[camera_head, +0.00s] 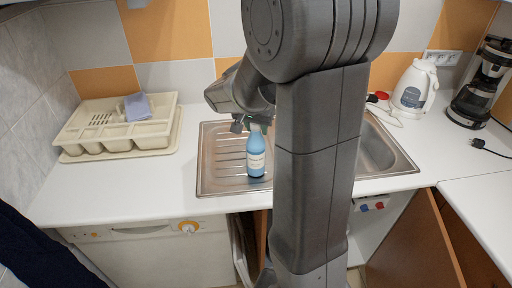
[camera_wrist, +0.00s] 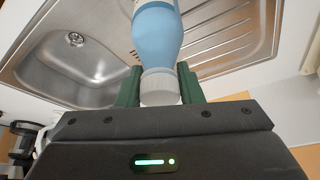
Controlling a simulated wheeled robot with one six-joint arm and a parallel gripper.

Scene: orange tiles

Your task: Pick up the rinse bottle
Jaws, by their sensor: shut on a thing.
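The rinse bottle (camera_head: 256,156) is blue with a pale label and a light cap. In the head view it is upright over the ribbed drainboard of the sink. I cannot tell whether its base touches the metal. My gripper (camera_head: 247,124) is at the top of the bottle, partly hidden by my arm. In the wrist view my gripper (camera_wrist: 160,88) has its green fingers on both sides of the white ribbed cap, shut on the neck and cap area. The blue body of the bottle (camera_wrist: 157,32) extends away from the fingers, and its far end is cut off by the frame.
The steel sink (camera_head: 210,176) is set in a white counter (camera_head: 150,195). A cream dish rack (camera_head: 110,135) with a blue-grey item (camera_head: 138,107) stands at left. A white kettle (camera_head: 414,88) and a coffee maker (camera_head: 484,85) stand at right. An orange-brown cupboard door (camera_head: 425,235) is open below.

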